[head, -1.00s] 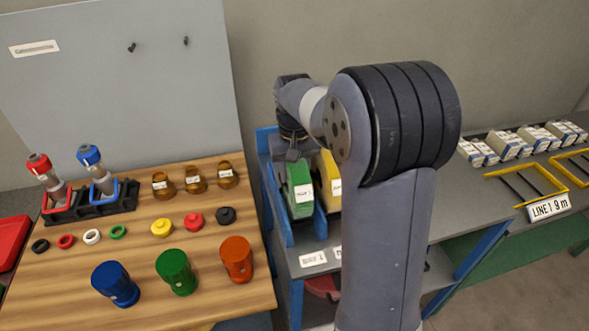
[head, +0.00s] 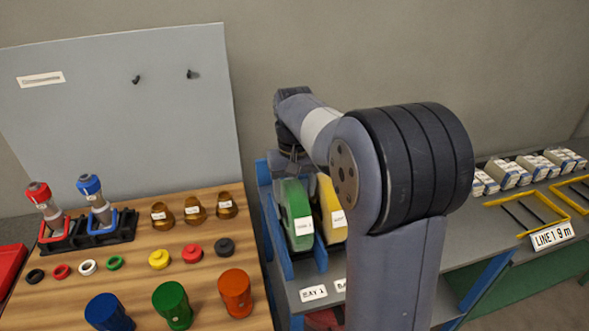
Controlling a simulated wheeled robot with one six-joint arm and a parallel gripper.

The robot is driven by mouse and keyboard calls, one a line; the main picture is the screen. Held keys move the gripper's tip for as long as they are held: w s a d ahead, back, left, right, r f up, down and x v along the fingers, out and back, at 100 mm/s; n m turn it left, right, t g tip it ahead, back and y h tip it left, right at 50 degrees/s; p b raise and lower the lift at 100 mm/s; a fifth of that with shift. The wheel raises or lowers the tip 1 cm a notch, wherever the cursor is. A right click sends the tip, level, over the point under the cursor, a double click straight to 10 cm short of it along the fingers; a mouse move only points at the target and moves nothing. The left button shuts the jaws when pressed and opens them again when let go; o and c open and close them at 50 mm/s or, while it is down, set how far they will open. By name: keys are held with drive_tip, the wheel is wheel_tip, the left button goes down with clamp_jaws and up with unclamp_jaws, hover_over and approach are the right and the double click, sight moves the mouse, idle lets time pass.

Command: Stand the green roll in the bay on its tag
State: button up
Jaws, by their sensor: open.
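The green roll (head: 291,208) stands on edge in the left bay of the blue-sided rack, with a white label facing me. The bay tag (head: 313,293), which seems to read BAY 1, is on the shelf's front edge below it. My gripper (head: 290,168) is just above and behind the top of the green roll. It is open, though its fingertips are small and partly hidden, so I cannot tell whether they touch the roll. A yellow roll (head: 328,208) stands to the right, partly hidden by my arm.
The blue rack divider (head: 275,235) runs along the green roll's left side. A wooden table (head: 130,290) at the left holds bottles, rings, caps and coloured cups. A grey bench (head: 480,220) with white boxes and yellow frames extends right.

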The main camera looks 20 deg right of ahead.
wheel_tip(320, 180, up, 8)
drive_tip(key=shift+f, duration=0.1)
idle(0.4)
wheel_tip(320, 180, down, 12)
drive_tip(key=shift+w+r, duration=0.1)
drive_tip(key=shift+r, duration=1.25)
drive_tip(key=shift+f, duration=0.15)
